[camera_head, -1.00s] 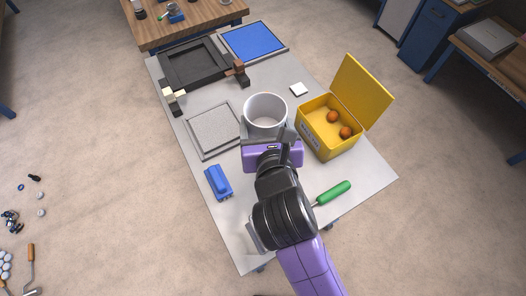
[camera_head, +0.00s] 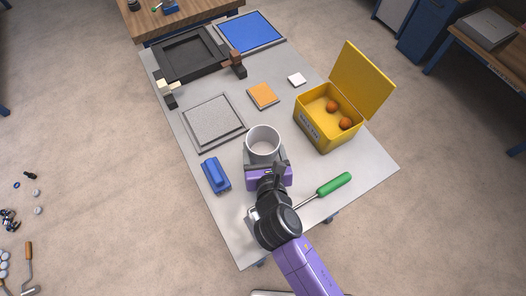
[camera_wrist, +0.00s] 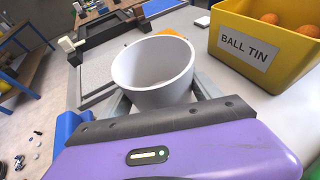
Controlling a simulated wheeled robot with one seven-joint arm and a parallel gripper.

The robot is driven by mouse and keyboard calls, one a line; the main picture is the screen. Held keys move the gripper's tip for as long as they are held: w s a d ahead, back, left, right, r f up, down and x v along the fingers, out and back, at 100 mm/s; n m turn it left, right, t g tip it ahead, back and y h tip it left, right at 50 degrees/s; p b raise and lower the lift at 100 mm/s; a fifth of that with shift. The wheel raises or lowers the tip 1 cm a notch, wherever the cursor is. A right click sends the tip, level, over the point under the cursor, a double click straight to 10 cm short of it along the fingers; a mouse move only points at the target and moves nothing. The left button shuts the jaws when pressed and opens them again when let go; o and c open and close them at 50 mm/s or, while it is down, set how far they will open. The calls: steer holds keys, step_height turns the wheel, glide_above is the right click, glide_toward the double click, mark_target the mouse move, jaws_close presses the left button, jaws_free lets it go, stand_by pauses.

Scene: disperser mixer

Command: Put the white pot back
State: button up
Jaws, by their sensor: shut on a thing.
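The white pot (camera_head: 263,141) is an open, empty cylinder held upright in my gripper (camera_head: 266,160), near the middle of the grey table. It also shows in the wrist view (camera_wrist: 155,68), just beyond the purple gripper body, with the gripper's fingers at its near sides. The gripper is shut on it. Whether the pot's base touches the table is hidden. An orange square pad (camera_head: 263,96) lies on the table beyond the pot. A small white square (camera_head: 297,79) lies to the right of that pad.
A yellow ball tin (camera_head: 325,131) with its lid open holds orange balls, right of the pot. A grey square plate (camera_head: 213,122) and a blue block (camera_head: 216,175) are at left. A green-handled screwdriver (camera_head: 334,185) lies at front right. A black frame (camera_head: 188,55) stands at the back.

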steer(key=shift+f, duration=1.35)
steer(key=shift+f, duration=0.15)
steer(key=o, duration=1.3)
steer(key=shift+o, duration=0.2)
steer(key=v, duration=1.2)
steer(key=shift+r+b, duration=0.25)
steer(key=shift+b, duration=0.05)
